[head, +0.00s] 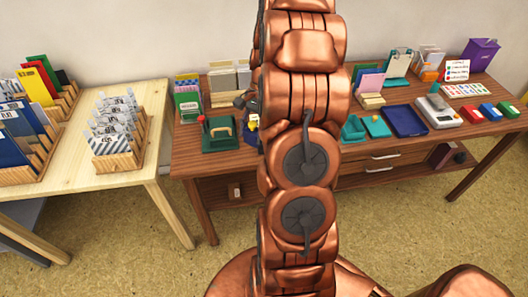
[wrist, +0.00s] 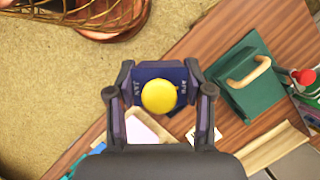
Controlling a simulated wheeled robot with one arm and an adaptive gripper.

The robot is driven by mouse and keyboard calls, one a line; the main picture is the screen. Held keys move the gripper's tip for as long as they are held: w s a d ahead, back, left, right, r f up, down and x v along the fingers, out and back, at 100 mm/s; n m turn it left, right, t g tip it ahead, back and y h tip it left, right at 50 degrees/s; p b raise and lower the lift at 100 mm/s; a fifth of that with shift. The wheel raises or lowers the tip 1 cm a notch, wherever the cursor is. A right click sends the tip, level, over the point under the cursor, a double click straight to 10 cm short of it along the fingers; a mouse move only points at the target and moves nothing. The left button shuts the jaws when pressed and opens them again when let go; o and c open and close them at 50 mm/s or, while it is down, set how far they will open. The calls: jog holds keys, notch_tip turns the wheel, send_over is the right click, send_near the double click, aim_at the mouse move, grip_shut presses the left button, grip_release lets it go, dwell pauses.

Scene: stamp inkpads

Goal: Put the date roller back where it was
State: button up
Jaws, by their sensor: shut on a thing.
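The date roller (wrist: 160,95) is a dark blue block with a round yellow knob and month letters such as JAN and APR. My gripper (wrist: 160,80) is shut on it, one finger on each side. In the head view, a small yellow and blue part of the roller (head: 251,127) shows at the left edge of my arm, which hides the rest. A green block with a tan handle (wrist: 246,85) sits on the brown table, to the right of the roller in the wrist view. I cannot tell how high the roller is above the table.
A red knob (wrist: 305,76) stands beside the green block. The brown table (head: 185,160) holds card racks at the back and a blue tray (head: 404,121), a scale and several coloured pads at right. A pale table (head: 70,188) with racks is at left.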

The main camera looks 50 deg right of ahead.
jog(key=s+d+f+m+t+b, duration=0.2)
jog(key=s+f+m, duration=0.1)
jog(key=s+m, duration=0.25)
jog(key=s+d+f+m+t+b, duration=0.2)
jog(key=s+m+b, duration=0.15)
jog(key=s, duration=0.35)
jog(key=shift+m+h, duration=0.3)
jog(key=shift+h, duration=0.1)
jog(key=w+d+p, duration=0.1)
jog(key=w, duration=0.4)
jog(key=w+d+f+p, duration=0.1)
jog(key=w+p, duration=0.1)
jog(key=w, duration=0.3)
jog(key=w+d+p, duration=0.1)
jog(key=w+d, duration=0.1)
jog(key=w, duration=0.3)
jog(key=shift+w+d+f, duration=0.1)
jog(key=shift+w+f, duration=0.15)
jog(key=shift+f, duration=0.05)
jog(key=shift+f+p, duration=0.7)
jog(key=shift+f, duration=1.1)
jog(key=shift+f, duration=0.1)
jog(key=o, duration=1.3)
jog(key=shift+c, duration=0.2)
